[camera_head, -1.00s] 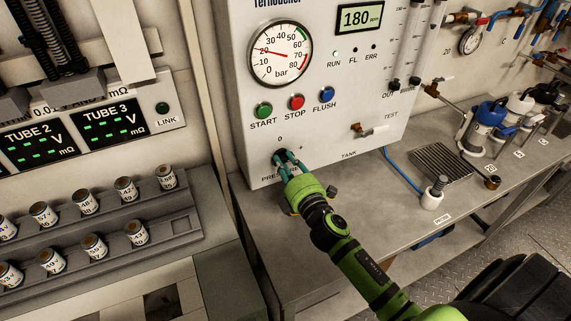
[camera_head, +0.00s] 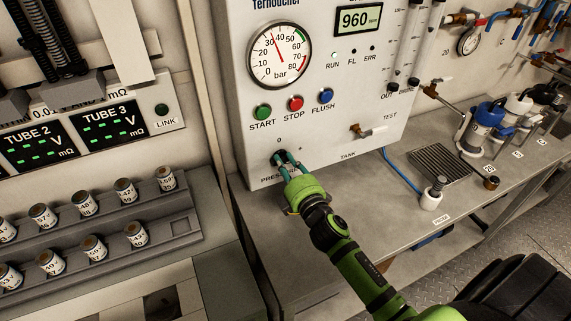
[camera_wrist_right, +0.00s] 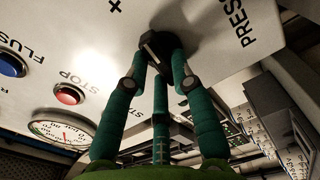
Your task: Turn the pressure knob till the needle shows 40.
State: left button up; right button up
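The pressure knob (camera_head: 279,156) is dark and sits low on the white panel, partly hidden by my right gripper (camera_head: 285,161). In the right wrist view, the green fingers of the gripper (camera_wrist_right: 160,62) close around the black knob (camera_wrist_right: 157,45) and touch its sides. The round gauge (camera_head: 279,55) hangs above on the panel, marked in bar from 0 to 80. Its red needle (camera_head: 276,46) points up and slightly left, between 30 and 40. The gauge (camera_wrist_right: 62,128) also shows in the right wrist view, too small to read. My left gripper is out of view.
START (camera_head: 263,111), STOP (camera_head: 296,104) and FLUSH (camera_head: 326,95) buttons lie between gauge and knob. A display (camera_head: 358,19) reads 960. A TEST valve (camera_head: 366,131) is right of the knob.

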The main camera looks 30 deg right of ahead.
jog(key=o, duration=0.4)
jog(key=s, duration=1.2)
jog(key=shift+a, duration=0.3)
